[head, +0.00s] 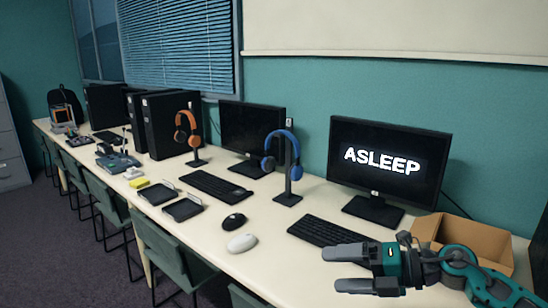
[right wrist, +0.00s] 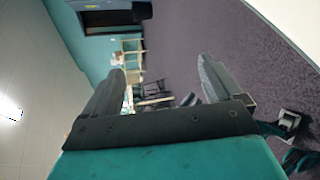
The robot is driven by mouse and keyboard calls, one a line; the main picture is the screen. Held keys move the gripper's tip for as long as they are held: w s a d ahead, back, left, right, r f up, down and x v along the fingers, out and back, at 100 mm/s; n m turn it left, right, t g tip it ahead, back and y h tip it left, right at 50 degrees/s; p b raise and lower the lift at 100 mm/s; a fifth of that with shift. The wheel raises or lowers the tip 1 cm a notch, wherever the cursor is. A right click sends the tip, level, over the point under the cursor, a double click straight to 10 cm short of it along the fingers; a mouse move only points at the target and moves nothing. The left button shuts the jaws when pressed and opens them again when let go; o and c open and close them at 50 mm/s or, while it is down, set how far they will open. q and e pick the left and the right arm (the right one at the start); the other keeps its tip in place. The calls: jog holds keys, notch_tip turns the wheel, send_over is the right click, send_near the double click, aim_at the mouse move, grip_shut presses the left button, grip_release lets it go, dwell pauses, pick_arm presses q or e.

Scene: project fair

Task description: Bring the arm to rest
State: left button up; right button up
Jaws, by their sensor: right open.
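My right gripper (head: 350,268) comes in from the lower right in the head view, over the near edge of the long desk (head: 270,264). Its two grey fingers are apart and nothing is between them. In the right wrist view the open fingers (right wrist: 160,90) point out over purple carpet and distant furniture, with empty space between them. My left gripper is not in view.
A black keyboard (head: 330,231), a monitor reading ASLEEP (head: 388,160) and an open cardboard box (head: 465,238) are close to my right gripper. Two mice (head: 241,243), a blue headset on a stand (head: 288,180) and chairs (head: 170,250) are further left.

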jog(key=s+a+m+t+y, duration=0.2)
jog(key=a+m+t, duration=0.2)
jog(key=m, duration=0.2)
jog(key=s+d+f+m+h+p, duration=0.1)
jog(key=s+d+f+m+h, duration=0.2)
jog(key=s+f+m+h, duration=0.3)
jog(key=s+d+f+m+t+h+p, duration=0.1)
jog(key=s+d+f+m+h, duration=0.3)
jog(key=s+f+m+h, duration=0.3)
jog(key=s+f+m, duration=0.5)
jog(key=f+m, duration=0.3)
jog(key=m, duration=0.4)
jog(key=shift+s+d+m+t+h, duration=0.2)
jog(key=shift+d+m+t+h, duration=0.1)
jog(key=shift+m, duration=0.1)
